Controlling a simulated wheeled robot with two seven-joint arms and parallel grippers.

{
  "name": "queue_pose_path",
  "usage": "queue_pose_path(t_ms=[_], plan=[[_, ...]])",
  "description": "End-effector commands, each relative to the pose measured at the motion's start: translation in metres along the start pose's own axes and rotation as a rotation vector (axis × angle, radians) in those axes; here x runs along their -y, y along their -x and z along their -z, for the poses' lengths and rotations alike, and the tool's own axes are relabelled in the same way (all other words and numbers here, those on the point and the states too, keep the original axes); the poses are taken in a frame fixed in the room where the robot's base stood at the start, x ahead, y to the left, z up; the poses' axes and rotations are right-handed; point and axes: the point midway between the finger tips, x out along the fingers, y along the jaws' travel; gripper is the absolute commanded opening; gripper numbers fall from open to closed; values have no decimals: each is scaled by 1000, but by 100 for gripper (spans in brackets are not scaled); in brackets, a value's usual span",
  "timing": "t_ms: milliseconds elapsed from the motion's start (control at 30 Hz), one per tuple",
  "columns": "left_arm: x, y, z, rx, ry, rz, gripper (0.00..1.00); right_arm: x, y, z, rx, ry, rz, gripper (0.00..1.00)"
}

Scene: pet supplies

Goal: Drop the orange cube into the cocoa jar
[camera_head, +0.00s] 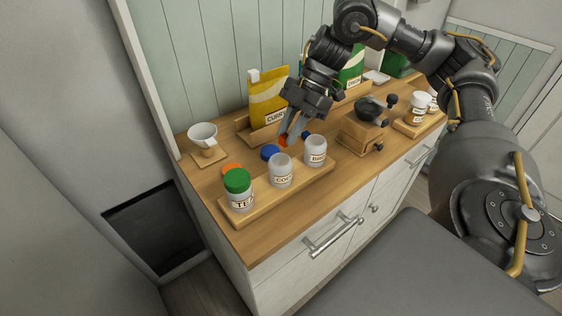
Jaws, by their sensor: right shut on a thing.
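My right gripper (289,138) points down over the counter, behind the row of jars. It is shut on the orange cube (283,141), of which only a small part shows between the fingers. The cocoa jar (281,172) is a pale, open jar, its label partly readable, in the middle of the row on a wooden tray (262,199). The gripper is behind and slightly right of this jar's mouth in the picture. I cannot tell how high the cube is above the counter. My left gripper is not in view.
A green-lidded tea jar (238,190) and another open jar (316,151) flank the cocoa jar. A cup (203,136), yellow bag (267,98) and grinder (363,129) stand around.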

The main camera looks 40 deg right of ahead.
Motion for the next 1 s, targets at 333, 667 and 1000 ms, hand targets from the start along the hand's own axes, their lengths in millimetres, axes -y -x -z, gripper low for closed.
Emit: queue_pose_path(t_ms=[333, 667, 1000], plan=[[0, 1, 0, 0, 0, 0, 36, 0, 1, 0, 0, 0, 0, 40], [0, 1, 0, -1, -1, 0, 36, 0, 2, 0, 0, 0, -1, 46], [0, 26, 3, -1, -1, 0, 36, -1, 55, 4, 0, -1, -4, 46]])
